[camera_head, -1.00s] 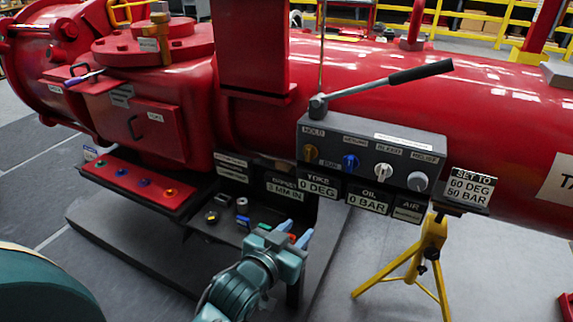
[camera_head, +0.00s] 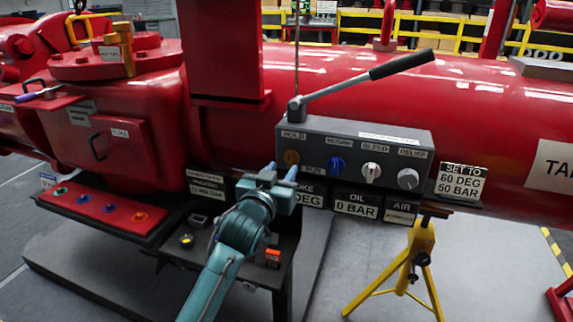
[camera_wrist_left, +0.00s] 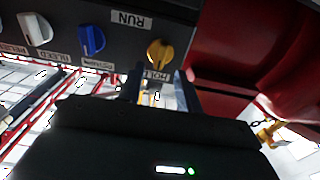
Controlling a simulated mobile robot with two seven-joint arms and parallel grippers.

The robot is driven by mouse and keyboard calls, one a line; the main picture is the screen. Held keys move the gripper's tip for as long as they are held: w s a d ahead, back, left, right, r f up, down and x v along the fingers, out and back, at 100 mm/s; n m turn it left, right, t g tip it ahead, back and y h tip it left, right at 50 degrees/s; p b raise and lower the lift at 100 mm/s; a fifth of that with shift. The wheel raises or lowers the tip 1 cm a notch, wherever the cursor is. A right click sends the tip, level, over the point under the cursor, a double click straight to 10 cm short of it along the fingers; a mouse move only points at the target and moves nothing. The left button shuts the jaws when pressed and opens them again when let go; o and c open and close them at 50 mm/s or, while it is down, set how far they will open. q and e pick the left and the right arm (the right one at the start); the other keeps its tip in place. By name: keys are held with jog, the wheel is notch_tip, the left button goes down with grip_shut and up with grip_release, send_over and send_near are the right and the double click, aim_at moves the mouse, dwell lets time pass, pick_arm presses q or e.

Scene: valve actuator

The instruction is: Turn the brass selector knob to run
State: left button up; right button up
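The brass selector knob (camera_head: 291,158) is on the left end of the grey control box (camera_head: 340,130), between the HOLD label above it and the RUN label to its lower right. It also shows upside down in the left wrist view (camera_wrist_left: 158,53), where its grip seems to lean towards HOLD. My left gripper (camera_head: 280,171) is just in front of and below the knob, with its two pale blue fingertips apart. In the left wrist view the fingers (camera_wrist_left: 160,82) are apart, with nothing held; the knob lies just beyond their tips. My right gripper is not in view.
A blue knob (camera_head: 337,165), a white knob (camera_head: 371,172) and a grey knob (camera_head: 408,179) sit to the right on the same box. A long lever (camera_head: 360,85) rises above it. A red button panel (camera_head: 100,208) and yellow stand (camera_head: 415,255) are nearby.

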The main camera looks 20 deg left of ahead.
aim_at(289, 160)
pick_arm(q)
jog(key=shift+w+d, duration=0.1)
jog(key=shift+w, duration=2)
grip_shut()
